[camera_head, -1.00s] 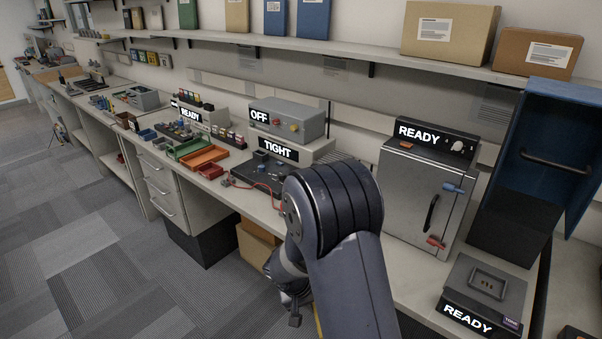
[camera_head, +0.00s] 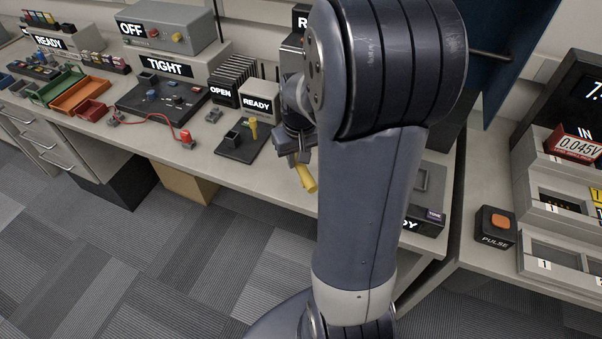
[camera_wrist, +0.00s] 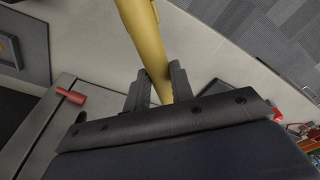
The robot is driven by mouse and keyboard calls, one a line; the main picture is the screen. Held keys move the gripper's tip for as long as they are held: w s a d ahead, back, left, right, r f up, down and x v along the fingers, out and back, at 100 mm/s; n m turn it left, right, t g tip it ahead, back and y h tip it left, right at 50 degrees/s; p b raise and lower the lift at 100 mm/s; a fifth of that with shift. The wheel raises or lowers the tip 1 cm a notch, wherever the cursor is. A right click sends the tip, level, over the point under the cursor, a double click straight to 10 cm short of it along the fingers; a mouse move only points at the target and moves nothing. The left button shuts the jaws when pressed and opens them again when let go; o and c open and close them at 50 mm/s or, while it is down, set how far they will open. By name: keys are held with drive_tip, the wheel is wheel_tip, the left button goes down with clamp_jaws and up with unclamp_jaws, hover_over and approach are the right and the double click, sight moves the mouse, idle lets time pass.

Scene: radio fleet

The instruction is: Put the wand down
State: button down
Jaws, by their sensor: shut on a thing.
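The wand, a yellow rod, shows in the head view (camera_head: 306,179) and in the wrist view (camera_wrist: 144,38). My gripper (camera_head: 297,157) is shut on it. In the wrist view the two dark fingers (camera_wrist: 157,88) clasp its sides, and it extends away toward the top. In the head view the wand tilts downward near the front edge of the workbench (camera_head: 225,170). I cannot tell whether it touches anything. A black stand (camera_head: 236,148) with a small box and a yellow upright piece sits on the bench to the left of my gripper.
An "OPEN" rack (camera_head: 224,92) and a "READY" box (camera_head: 260,97) stand behind the black stand. A dark board (camera_head: 160,105) with a red cable lies further left. My arm hides much of the bench's right part. A pulse button box (camera_head: 496,228) sits on the right bench.

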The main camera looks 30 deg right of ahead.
sight(299, 186)
drive_tip(key=shift+w+d+r, duration=0.15)
drive_tip(key=shift+d+r, duration=0.15)
drive_tip(key=shift+f, duration=0.1)
wheel_tip(299, 186, down, 10)
drive_tip(key=shift+r, duration=0.25)
idle(0.4)
drive_tip(key=shift+f+b, duration=0.25)
drive_tip(key=shift+b, duration=0.05)
drive_tip(key=c, duration=1.2)
unclamp_jaws()
drive_tip(key=shift+r, duration=0.1)
drive_tip(key=shift+c, duration=0.2)
